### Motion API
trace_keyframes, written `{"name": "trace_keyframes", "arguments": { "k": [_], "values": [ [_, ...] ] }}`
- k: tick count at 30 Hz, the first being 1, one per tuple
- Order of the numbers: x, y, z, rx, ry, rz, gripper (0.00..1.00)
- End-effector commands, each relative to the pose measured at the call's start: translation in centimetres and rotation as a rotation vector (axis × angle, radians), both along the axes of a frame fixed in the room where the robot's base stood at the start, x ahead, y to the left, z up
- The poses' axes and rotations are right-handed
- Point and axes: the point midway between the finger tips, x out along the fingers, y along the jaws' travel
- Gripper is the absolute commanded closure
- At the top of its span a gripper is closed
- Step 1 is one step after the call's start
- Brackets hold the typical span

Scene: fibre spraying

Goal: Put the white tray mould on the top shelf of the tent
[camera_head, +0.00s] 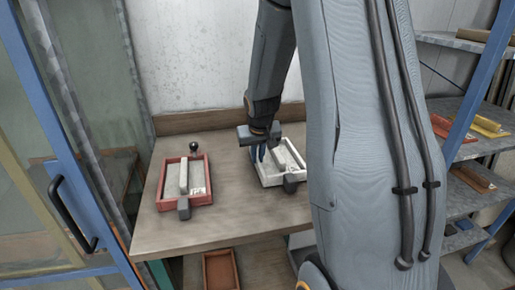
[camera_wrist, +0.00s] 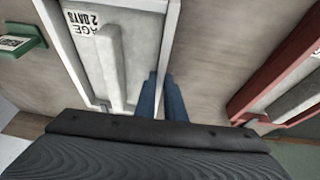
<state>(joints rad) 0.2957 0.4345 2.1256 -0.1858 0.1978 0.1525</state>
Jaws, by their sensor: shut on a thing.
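The white tray mould (camera_head: 268,179) lies on the workbench, right of the red tray, with a grey bar inside; it also shows in the wrist view (camera_wrist: 100,50) with a printed label reading "2 DAYS". My gripper (camera_head: 258,154) is at its left wall, pointing down. Its blue fingers (camera_wrist: 161,95) are shut on that wall. The tray appears to rest on the bench; my arm hides part of its right side. A translucent enclosure with a blue-framed door (camera_head: 45,130), likely the tent, stands at the left; I cannot make out its top shelf.
The red tray (camera_head: 206,165) lies on the bench (camera_head: 235,218) to the left, with a dark knob behind it. A rack (camera_head: 465,150) at the right holds yellow, red and brown trays. A brown bin (camera_head: 220,270) sits below the bench. My arm blocks the middle right.

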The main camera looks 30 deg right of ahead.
Motion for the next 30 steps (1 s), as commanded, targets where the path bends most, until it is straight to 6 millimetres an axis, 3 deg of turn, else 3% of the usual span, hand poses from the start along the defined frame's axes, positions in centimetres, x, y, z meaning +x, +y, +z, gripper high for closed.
{"name": "trace_keyframes", "arguments": {
  "k": [14, 15, 18, 30],
  "values": [
    [0.2, -0.04, -0.5, -0.002, -0.006, 0.0, 1.0],
    [0.04, 0.0, -0.59, 0.0, -0.001, -0.001, 0.84],
    [0.03, 0.01, -0.57, 0.0, -0.001, -0.001, 0.72],
    [-0.05, 0.04, 0.07, -0.001, -0.003, 0.0, 0.72]
  ]
}}
